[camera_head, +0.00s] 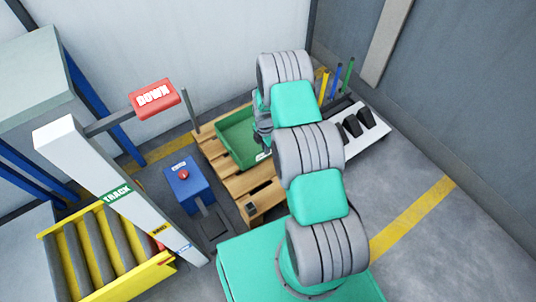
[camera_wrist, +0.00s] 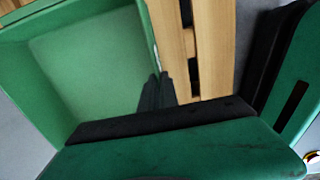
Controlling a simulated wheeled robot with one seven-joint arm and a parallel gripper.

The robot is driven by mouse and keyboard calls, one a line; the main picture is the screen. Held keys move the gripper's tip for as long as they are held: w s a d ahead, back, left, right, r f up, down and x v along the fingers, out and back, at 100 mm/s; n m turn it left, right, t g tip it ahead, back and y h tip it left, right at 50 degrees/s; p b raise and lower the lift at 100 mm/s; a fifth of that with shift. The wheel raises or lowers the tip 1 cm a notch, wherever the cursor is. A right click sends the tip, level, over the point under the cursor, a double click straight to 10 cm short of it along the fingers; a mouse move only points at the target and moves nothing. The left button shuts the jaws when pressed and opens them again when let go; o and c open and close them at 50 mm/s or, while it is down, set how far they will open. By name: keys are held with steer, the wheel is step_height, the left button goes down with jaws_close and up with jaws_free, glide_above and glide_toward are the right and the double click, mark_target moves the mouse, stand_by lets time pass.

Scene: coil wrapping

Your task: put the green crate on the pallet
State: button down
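The green crate (camera_head: 233,142) is an open, empty-looking box on the left part of the wooden pallet (camera_head: 241,184). It looks level and seems to rest on the slats. My gripper (camera_head: 263,130) is at the crate's right side, partly hidden by my arm. In the wrist view the crate (camera_wrist: 85,65) fills the left, with its right wall beside the pallet's slats (camera_wrist: 176,50). My gripper's two dark-padded fingers (camera_wrist: 235,95) stand apart, with slats and no crate wall visible between them. Whether a finger touches the crate cannot be told.
A blue box with a red button (camera_head: 188,186) stands left of the pallet. A white post with a red DOWN sign (camera_head: 154,97) rises further left, behind a yellow roller stand (camera_head: 115,275). A white stand with black parts (camera_head: 355,128) is at the right. Floor at the right is clear.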

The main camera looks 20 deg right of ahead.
steer(key=shift+w+d+f+b, duration=0.15)
steer(key=shift+w+d+f, duration=0.25)
steer(key=shift+f, duration=0.15)
steer(key=shift+w+d+f+b, duration=0.15)
steer(key=shift+w+d+f, duration=0.2)
steer(key=shift+f, duration=0.2)
steer(key=shift+w+d+f+b, duration=0.15)
steer(key=shift+f+b, duration=0.9)
steer(key=shift+f, duration=0.9)
steer(key=c, duration=1.6)
jaws_free()
steer(key=shift+r, duration=0.1)
